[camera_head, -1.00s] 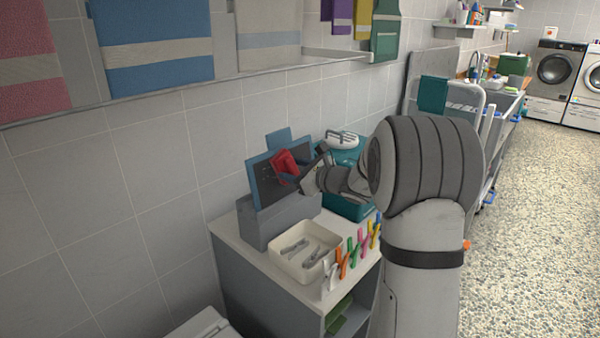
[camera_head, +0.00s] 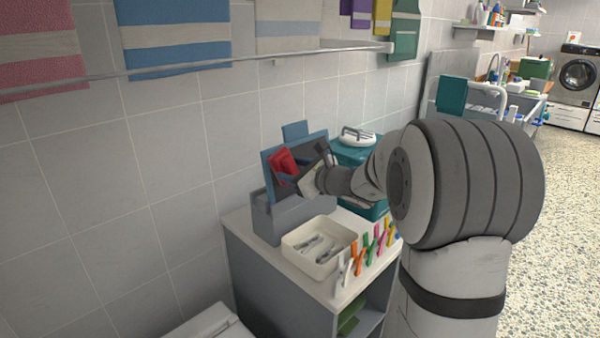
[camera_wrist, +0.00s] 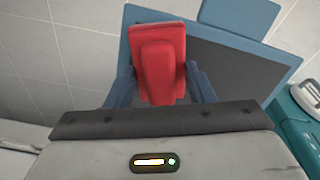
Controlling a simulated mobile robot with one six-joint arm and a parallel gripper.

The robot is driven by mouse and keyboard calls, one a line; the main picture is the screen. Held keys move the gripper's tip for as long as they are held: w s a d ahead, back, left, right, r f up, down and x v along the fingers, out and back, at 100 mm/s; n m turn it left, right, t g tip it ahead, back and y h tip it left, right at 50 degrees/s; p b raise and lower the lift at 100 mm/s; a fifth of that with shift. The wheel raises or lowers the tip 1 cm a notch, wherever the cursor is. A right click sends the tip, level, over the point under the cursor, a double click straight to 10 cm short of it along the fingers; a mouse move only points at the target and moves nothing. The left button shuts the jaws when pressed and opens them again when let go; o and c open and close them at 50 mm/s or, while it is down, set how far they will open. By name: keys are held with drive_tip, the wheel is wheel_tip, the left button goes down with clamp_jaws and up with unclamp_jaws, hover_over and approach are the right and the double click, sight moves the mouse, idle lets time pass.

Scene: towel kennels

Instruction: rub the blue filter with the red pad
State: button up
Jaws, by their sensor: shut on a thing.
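The blue filter (camera_head: 313,148) is a dark panel in a blue frame with a blue tab on top. It stands tilted in a grey holder on the cabinet; its dark face also shows in the wrist view (camera_wrist: 238,70). My gripper (camera_head: 301,174) is shut on the red pad (camera_head: 284,164) in front of the filter's left part. In the wrist view the red pad (camera_wrist: 158,58) sits between my two dark blue fingers and overlaps the filter's upper left. It covers that part of the face. I cannot tell whether pad and face touch.
The grey holder (camera_head: 282,217) stands behind a cream tray (camera_head: 291,246) with grey clips. Several coloured clips (camera_head: 367,250) line the cabinet's (camera_head: 242,232) right edge. A teal container (camera_head: 352,155) stands right of the filter. Towels (camera_head: 176,38) hang on a rail above.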

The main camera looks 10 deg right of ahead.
sight(292, 170)
drive_tip(key=shift+s+a, duration=0.3)
drive_tip(key=shift+a, duration=0.15)
drive_tip(key=shift+s+d+r, duration=0.1)
drive_tip(key=shift+s+d, duration=0.35)
drive_tip(key=shift+v, duration=2.4)
drive_tip(key=v, duration=0.3)
drive_tip(key=shift+r, duration=0.15)
